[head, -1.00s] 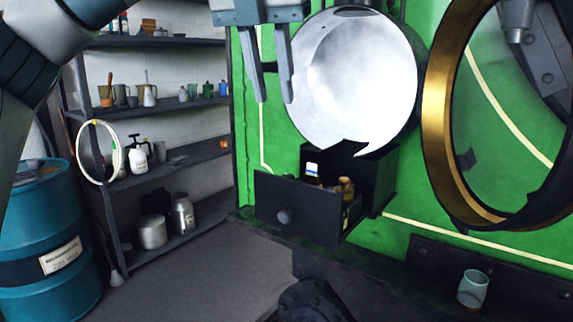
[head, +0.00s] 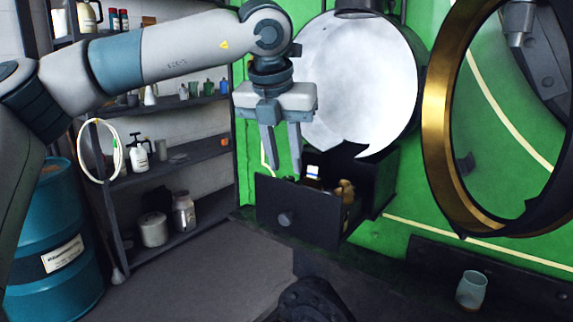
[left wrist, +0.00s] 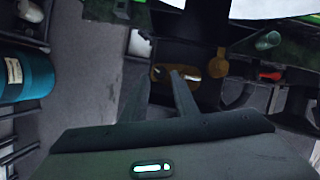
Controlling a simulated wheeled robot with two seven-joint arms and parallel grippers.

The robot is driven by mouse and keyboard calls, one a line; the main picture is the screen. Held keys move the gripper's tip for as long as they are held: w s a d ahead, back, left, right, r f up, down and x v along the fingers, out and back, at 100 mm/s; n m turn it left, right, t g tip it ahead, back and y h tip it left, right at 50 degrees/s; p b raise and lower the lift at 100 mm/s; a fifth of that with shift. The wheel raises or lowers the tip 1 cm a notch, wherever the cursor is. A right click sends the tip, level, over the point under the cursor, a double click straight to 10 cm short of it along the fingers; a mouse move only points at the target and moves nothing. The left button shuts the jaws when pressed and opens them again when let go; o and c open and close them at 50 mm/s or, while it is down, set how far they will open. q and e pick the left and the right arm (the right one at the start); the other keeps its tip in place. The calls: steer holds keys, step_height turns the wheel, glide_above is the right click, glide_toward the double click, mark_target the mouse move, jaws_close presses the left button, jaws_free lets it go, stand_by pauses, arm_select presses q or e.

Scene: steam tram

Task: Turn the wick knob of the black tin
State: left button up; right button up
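The black tin (head: 298,214) is an open-topped, drawer-like box standing out from a black housing (head: 372,182) below a round white reflector. A round dark knob (head: 285,218) is on its front face. A small white item with a blue band (head: 312,172) and a brass piece (head: 345,190) show inside it. My right gripper is not in view.
A large brass ring (head: 437,130) stands at the right. A glass cup (head: 471,290) is on the dark ledge below it. Shelves (head: 200,150) and a blue drum (head: 48,240) stand at the left. The floor between is clear.

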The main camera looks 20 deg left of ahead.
mark_target(288, 178)
arm_select(q)
steer(key=shift+w+f, duration=0.3)
steer(key=shift+f, duration=0.3)
steer(key=shift+x, duration=0.8)
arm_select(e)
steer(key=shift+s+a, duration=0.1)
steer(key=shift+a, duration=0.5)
arm_select(q)
jaws_close()
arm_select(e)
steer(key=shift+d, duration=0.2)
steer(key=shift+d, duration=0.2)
